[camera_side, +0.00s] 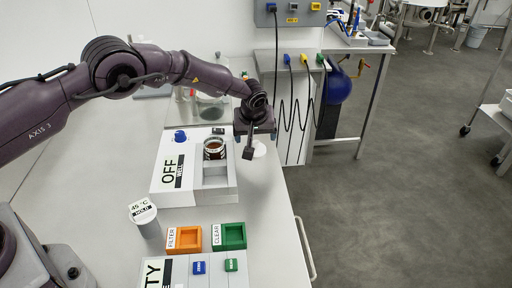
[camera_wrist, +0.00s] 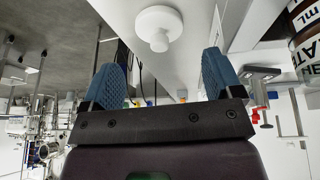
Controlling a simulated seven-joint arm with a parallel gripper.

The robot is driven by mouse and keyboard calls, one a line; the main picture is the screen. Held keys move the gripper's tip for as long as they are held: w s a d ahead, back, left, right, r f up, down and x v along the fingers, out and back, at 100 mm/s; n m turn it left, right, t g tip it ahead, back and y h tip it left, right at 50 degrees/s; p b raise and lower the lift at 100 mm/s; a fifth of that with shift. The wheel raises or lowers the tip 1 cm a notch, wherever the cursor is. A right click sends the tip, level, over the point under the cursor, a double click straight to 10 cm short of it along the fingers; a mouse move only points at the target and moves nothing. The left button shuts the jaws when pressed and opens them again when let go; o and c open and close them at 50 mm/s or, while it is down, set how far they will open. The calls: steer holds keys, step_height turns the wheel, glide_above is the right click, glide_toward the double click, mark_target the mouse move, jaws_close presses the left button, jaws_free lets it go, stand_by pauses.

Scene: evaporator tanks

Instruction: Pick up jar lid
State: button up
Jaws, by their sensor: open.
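The jar lid is a white disc (camera_side: 260,149), lying on the white bench just right of the OFF unit and partly hidden behind my gripper. In the wrist view, the white round lid (camera_wrist: 157,24) with its knob shows at top centre, beyond the fingertips. My gripper (camera_side: 248,151) points down close to the lid. In the wrist view my gripper (camera_wrist: 163,76) has its two blue padded fingers spread wide, with nothing between them. A glass jar (camera_side: 214,151) with dark brown contents stands in the OFF unit. Its side also shows in the wrist view (camera_wrist: 304,28).
The white OFF unit (camera_side: 168,171) stands left of my gripper. In front are a cup marked 45 °C (camera_side: 145,217), an orange FILTER tray (camera_side: 185,249) and a green CLEAR tray (camera_side: 230,247). The bench's right edge is close to the lid. Hanging cables (camera_side: 290,120) are behind.

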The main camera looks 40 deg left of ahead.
mark_target(255, 143)
steer(key=x, duration=0.5)
steer(key=c, duration=1)
